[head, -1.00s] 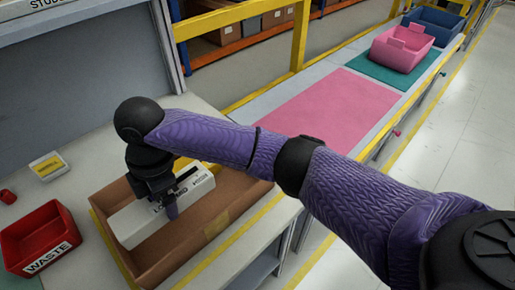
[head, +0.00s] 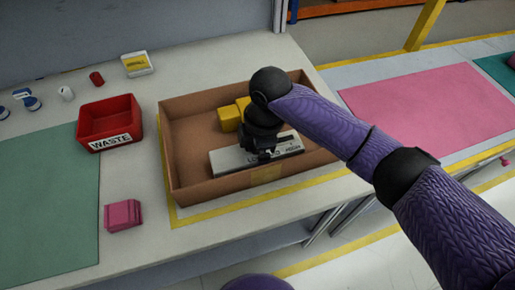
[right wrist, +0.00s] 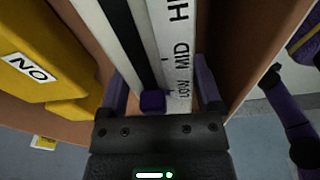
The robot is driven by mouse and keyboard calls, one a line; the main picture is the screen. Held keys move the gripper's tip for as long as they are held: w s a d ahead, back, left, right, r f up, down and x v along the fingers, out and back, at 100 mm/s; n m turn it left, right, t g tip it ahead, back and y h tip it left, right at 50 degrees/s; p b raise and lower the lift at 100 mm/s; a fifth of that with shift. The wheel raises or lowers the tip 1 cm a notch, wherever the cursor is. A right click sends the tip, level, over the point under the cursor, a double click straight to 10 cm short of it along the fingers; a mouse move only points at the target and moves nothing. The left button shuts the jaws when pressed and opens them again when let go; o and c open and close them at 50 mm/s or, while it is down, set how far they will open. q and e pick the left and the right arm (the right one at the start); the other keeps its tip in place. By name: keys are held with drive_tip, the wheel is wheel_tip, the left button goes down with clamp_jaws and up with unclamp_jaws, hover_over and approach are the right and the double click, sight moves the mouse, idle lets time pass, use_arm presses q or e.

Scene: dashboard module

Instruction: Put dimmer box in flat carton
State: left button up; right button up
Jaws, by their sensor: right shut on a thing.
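The dimmer box is a long white box (head: 228,161) with a black slot and LOW, MID lettering. It lies inside the brown flat carton (head: 190,188), along its front wall. My right gripper (head: 264,156) reaches down into the carton and is shut on the box. In the right wrist view, its purple fingers (right wrist: 164,98) are on either side of the white box (right wrist: 175,50), with a purple knob between them. I cannot tell whether the box's underside touches the carton floor. My left gripper is not in view.
A yellow item (head: 231,117) is in the carton behind the dimmer box. A red WASTE bin (head: 108,118) stands left of the carton, with a pink block (head: 123,215) in front of it. A green mat (head: 50,200) lies at left. A pink mat (head: 430,112) lies at right.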

drive_tip(key=o, duration=1.2)
drive_tip(key=shift+f, duration=0.1)
drive_tip(key=shift+r, duration=0.2)
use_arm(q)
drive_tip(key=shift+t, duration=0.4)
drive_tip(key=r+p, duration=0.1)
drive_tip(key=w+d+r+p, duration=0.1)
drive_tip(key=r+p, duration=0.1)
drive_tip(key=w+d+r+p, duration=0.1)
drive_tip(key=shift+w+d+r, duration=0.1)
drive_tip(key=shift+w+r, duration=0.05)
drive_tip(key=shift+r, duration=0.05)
use_arm(e)
drive_tip(key=r, duration=0.4)
drive_tip(key=d+r, duration=0.1)
drive_tip(key=r, duration=0.6)
drive_tip(key=shift+w+d+r, duration=0.2)
drive_tip(key=shift+r, duration=0.2)
